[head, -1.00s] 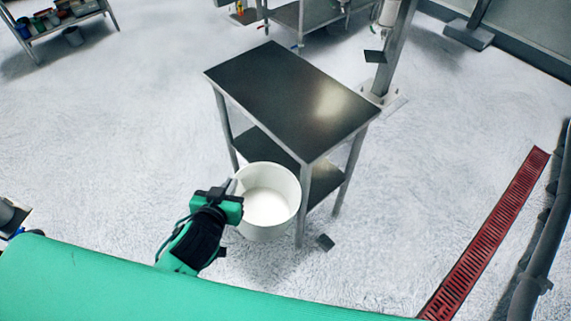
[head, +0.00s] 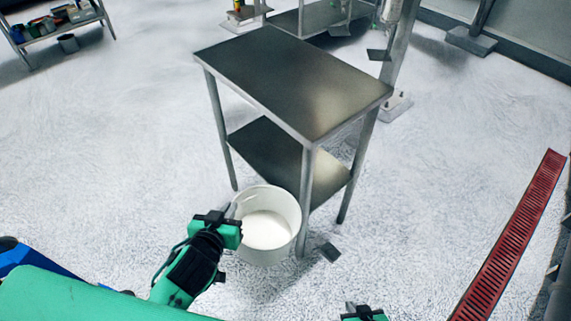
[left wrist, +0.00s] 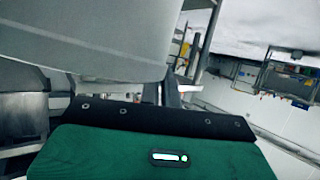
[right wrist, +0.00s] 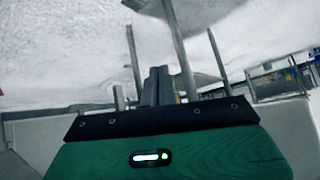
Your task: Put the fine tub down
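The fine tub (head: 284,253) is a round white tub with white powder inside, in the middle of the head view. My left gripper (head: 232,213) is at the left side of its rim and looks shut on the tub wall. The tub looks upright and held in the air in front of the steel table. In the left wrist view the tub wall (left wrist: 90,45) fills the upper left and hides part of the fingers. My right gripper (head: 363,311) is low at the bottom edge of the head view. In the right wrist view its fingers (right wrist: 155,86) are together, with nothing between them.
A steel table (head: 295,80) with a bare top and a bare lower shelf (head: 265,150) stands just beyond the tub. A red floor grate (head: 510,235) runs along the right. A loaded shelf rack (head: 55,30) stands far left. The floor between is mostly clear.

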